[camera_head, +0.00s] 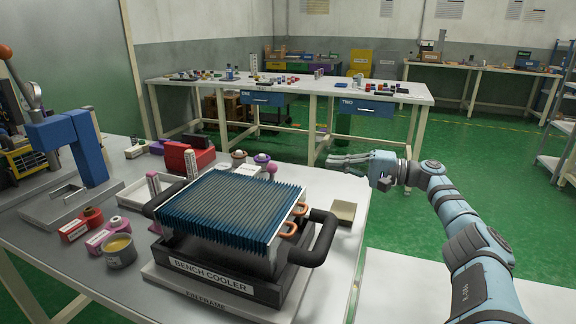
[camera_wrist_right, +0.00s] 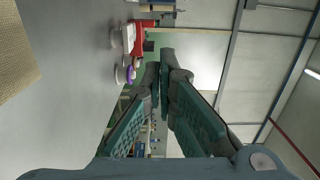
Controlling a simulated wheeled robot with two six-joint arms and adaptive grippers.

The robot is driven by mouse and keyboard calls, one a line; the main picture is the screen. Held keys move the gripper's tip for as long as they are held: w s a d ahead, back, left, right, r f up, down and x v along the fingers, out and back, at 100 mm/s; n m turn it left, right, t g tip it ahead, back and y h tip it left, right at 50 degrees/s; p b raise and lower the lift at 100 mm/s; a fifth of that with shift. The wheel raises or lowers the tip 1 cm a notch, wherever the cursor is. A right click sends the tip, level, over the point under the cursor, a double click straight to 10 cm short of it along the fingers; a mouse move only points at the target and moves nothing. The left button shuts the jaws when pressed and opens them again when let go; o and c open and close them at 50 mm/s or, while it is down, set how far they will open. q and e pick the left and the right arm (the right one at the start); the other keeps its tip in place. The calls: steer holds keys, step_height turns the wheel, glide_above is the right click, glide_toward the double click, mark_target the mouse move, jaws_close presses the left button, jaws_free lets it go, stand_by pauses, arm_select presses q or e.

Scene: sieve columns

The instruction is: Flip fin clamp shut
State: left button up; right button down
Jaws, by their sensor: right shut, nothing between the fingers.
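The bench cooler (camera_head: 210,274) stands on the near table, with a block of thin blue fins (camera_head: 232,205) on a dark labelled base. Thick black tubes curve out at its left and right ends, and copper bends show on its right side. I cannot make out which part is the fin clamp, or whether it is open. My right gripper (camera_head: 347,161) is beyond the table's right part, behind and right of the cooler, apart from it. Its fingers (camera_wrist_right: 164,62) are shut together and empty in the wrist view. My left gripper is out of view.
A tan block (camera_head: 343,212) lies right of the cooler and shows at the left of the wrist view (camera_wrist_right: 14,52). A blue press (camera_head: 70,145), a red box (camera_head: 180,157), spools and a round tin (camera_head: 119,252) crowd the left. Another table (camera_head: 300,92) stands behind.

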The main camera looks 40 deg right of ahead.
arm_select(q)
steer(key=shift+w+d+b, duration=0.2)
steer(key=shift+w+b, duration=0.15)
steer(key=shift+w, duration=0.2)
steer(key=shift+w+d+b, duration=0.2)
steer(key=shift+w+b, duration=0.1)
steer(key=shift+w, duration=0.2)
arm_select(e)
steer(key=w+a, duration=0.7)
steer(key=a, duration=0.2)
steer(key=shift+w, duration=0.25)
